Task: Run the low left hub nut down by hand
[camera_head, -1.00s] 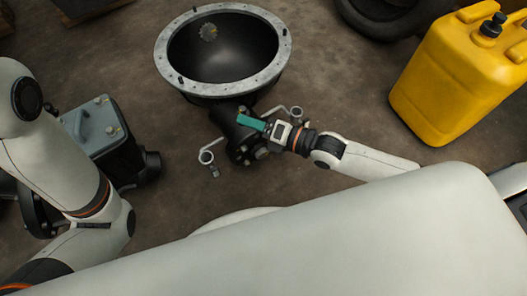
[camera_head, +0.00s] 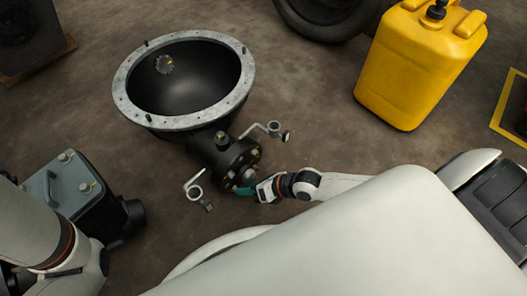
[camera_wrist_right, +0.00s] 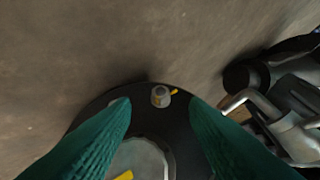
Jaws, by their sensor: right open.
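The black hub (camera_head: 222,150) lies on the floor at the narrow end of the large bowl-shaped housing (camera_head: 125,90). Its round end flange carries several nuts with yellow marks. In the right wrist view one grey hub nut (camera_wrist_right: 160,96) with a yellow mark stands near the flange rim, seen between my fingers. I cannot tell whether it is the low left one. My right gripper (camera_head: 245,190) is at the hub's end face, its teal fingers open. In its wrist view the open fingers (camera_wrist_right: 160,112) straddle the flange and are apart from the nut. My left gripper is out of view.
Bent metal brackets with ring ends flank the hub, one at left (camera_head: 194,190) and one at right (camera_head: 273,128). A dark grey box-like unit (camera_head: 75,195) stands at lower left. A yellow jerrycan (camera_head: 415,70) stands at upper right.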

